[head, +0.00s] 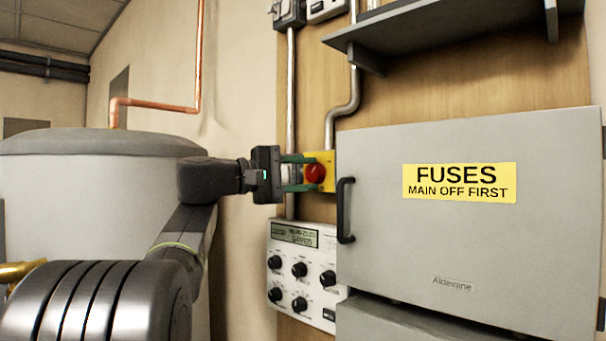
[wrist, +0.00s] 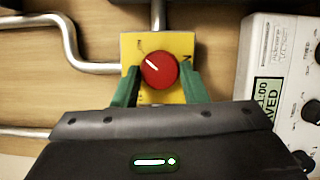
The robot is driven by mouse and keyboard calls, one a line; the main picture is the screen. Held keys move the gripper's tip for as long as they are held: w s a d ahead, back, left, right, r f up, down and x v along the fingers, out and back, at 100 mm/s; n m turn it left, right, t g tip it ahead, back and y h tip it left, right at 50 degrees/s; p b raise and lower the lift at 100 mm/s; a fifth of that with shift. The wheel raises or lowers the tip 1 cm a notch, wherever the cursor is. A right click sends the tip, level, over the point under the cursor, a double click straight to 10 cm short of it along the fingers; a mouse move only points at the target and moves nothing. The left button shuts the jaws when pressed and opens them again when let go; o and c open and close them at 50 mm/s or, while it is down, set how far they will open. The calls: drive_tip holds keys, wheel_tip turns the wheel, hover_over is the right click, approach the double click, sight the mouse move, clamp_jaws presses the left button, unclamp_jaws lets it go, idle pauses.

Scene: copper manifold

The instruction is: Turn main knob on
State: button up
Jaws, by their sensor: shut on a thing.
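The main knob (head: 315,173) is a red round knob on a yellow plate (head: 331,158) fixed to the wooden board. In the wrist view the knob (wrist: 160,70) has a white mark pointing to the upper left, and the yellow plate (wrist: 181,42) has dark markings near its upper corners, too small to read surely. My gripper (head: 306,173) reaches in from the left, its green fingers on either side of the knob. In the wrist view the fingers of my gripper (wrist: 158,84) close on the knob's lower left and right sides.
A grey fuse cabinet (head: 470,240) with a black handle (head: 345,210) stands just right of the knob. A white control box (head: 302,270) with several black dials sits below. A grey shelf (head: 450,25) juts out above. Metal conduits (head: 291,90) run up the board.

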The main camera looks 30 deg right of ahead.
drive_tip(key=shift+m, duration=0.5)
drive_tip(key=o, duration=1)
drive_tip(key=shift+c, duration=0.2)
drive_tip(key=w+a, duration=0.1)
drive_tip(key=a, duration=1.2)
drive_tip(key=shift+w+a+b, duration=0.25)
drive_tip(key=shift+a+b, duration=0.1)
drive_tip(key=shift+b, duration=0.1)
drive_tip(key=d, duration=0.4)
drive_tip(key=s+d, duration=0.1)
drive_tip(key=d, duration=0.4)
drive_tip(key=d+p, duration=0.1)
drive_tip(key=d, duration=0.3)
drive_tip(key=shift+s+d, duration=0.25)
drive_tip(key=shift+d, duration=0.15)
